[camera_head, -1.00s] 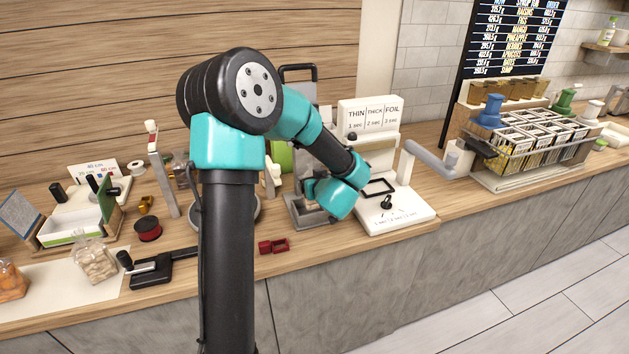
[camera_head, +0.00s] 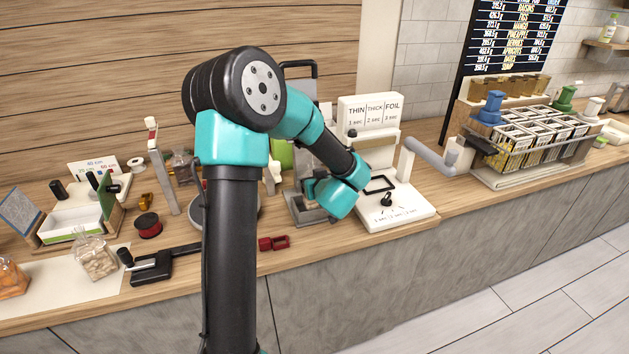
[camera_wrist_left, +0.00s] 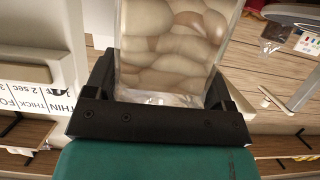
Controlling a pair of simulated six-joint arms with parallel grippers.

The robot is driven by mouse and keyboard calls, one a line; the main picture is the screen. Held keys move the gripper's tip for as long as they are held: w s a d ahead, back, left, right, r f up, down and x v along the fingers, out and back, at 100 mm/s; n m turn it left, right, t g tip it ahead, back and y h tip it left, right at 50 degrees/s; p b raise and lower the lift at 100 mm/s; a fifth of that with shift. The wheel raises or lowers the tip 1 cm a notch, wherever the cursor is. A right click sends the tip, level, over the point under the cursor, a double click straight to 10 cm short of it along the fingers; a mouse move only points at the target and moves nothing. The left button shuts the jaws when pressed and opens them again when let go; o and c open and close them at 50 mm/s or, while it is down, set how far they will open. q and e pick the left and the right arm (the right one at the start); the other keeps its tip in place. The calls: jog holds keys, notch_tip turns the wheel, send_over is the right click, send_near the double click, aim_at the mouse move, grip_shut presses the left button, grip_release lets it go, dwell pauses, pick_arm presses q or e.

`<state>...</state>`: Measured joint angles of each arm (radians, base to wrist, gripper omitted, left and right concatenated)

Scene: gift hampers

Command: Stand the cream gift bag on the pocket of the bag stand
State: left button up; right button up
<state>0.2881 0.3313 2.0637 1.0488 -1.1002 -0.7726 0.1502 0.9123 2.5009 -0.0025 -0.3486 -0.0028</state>
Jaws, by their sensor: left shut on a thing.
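My left gripper (camera_wrist_left: 162,92) is shut on a clear bag with cream-coloured, rounded contents (camera_wrist_left: 172,45). The bag stands up between the fingers, and its top runs out of the wrist view. In the head view my left arm reaches over the counter, and its teal wrist (camera_head: 338,193) hangs beside a grey metal tray (camera_head: 311,215) left of the white sealer. The arm hides the fingers and the held bag there. I cannot tell whether the bag touches the tray, or whether the tray is the bag stand's pocket. My right gripper is not in view.
The white sealer (camera_head: 400,213) stands close right of the wrist. A small red part (camera_head: 273,243) lies near the counter's front edge. A wire rack (camera_head: 530,140) stands far right.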

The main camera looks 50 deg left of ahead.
pick_arm(q)
jog(key=shift+f, duration=1.45)
dwell(2.7)
jog(key=o, duration=1)
jog(key=shift+c, duration=0.2)
jog(key=v, duration=1.7)
jog(key=shift+s, duration=0.2)
jog(key=shift+d, duration=0.15)
